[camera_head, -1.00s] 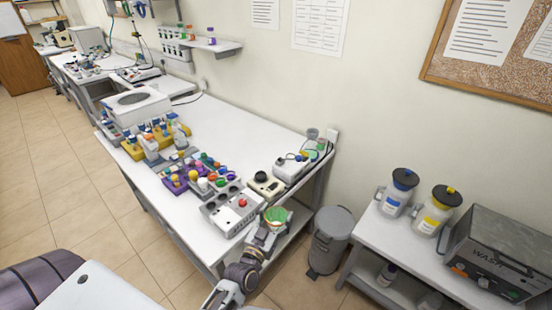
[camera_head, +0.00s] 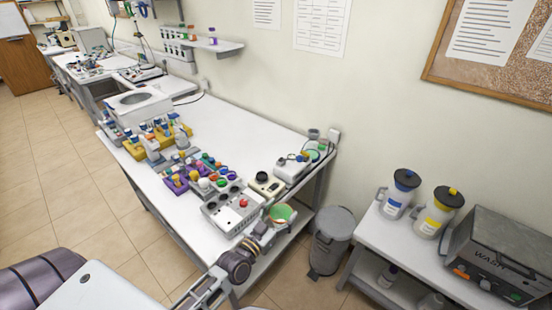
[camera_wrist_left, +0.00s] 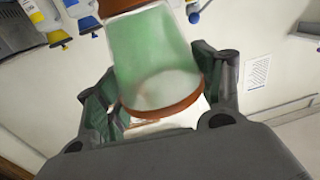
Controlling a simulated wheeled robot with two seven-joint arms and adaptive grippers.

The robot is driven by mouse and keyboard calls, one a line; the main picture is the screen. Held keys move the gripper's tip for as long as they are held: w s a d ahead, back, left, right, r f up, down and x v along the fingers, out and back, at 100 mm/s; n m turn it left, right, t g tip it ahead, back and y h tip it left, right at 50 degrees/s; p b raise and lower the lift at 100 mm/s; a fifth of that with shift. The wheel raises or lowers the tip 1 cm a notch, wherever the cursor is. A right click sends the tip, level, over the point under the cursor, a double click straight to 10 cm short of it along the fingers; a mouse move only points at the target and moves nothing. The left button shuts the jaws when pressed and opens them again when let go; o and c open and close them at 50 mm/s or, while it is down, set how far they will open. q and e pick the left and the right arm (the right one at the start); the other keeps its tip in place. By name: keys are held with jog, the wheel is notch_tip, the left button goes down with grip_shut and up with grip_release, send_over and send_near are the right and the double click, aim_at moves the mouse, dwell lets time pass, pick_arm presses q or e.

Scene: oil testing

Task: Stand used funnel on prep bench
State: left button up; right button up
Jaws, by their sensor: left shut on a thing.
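The used funnel, green and translucent with an orange-brown rim, shows in the head view (camera_head: 281,216) at the near right end of the prep bench (camera_head: 262,129). In the left wrist view the funnel (camera_wrist_left: 155,55) fills the middle, its wide rim toward the gripper. My left gripper (camera_head: 266,230) is shut on the funnel, with one finger on each side of it in the left wrist view (camera_wrist_left: 152,98). I cannot tell whether the funnel touches the bench top. My right gripper is not in view.
A grey box with a red button (camera_head: 234,209) and a small instrument with a black knob (camera_head: 265,183) stand close to the funnel. Racks of coloured bottles (camera_head: 198,176) stand farther left. A grey bin (camera_head: 331,240) and a side table with jugs (camera_head: 397,194) are right.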

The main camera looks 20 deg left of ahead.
pick_arm(q)
jog(key=shift+a+r+m+h, duration=0.1)
jog(key=shift+m+h, duration=0.3)
jog(key=shift+h, duration=0.2)
jog(key=shift+s+a+m+h, duration=0.1)
jog(key=shift+a+m+h, duration=0.2)
jog(key=shift+h, duration=0.2)
jog(key=shift+s+a+m+g+h, duration=0.1)
jog(key=shift+a+m+g+h, duration=0.5)
jog(key=shift+a, duration=0.4)
jog(key=a+r+b, duration=0.1)
jog(key=a, duration=0.9)
jog(key=w+a+r+h+b, duration=0.1)
jog(key=a, duration=0.9)
jog(key=shift+w+r+m+g+h+b, duration=0.25)
jog(key=shift+r+m+g+h+b, duration=0.05)
jog(key=shift+r+m+b, duration=0.1)
jog(key=shift+a+f+b, duration=0.1)
jog(key=shift+f+b, duration=0.3)
jog(key=shift+w+r, duration=0.1)
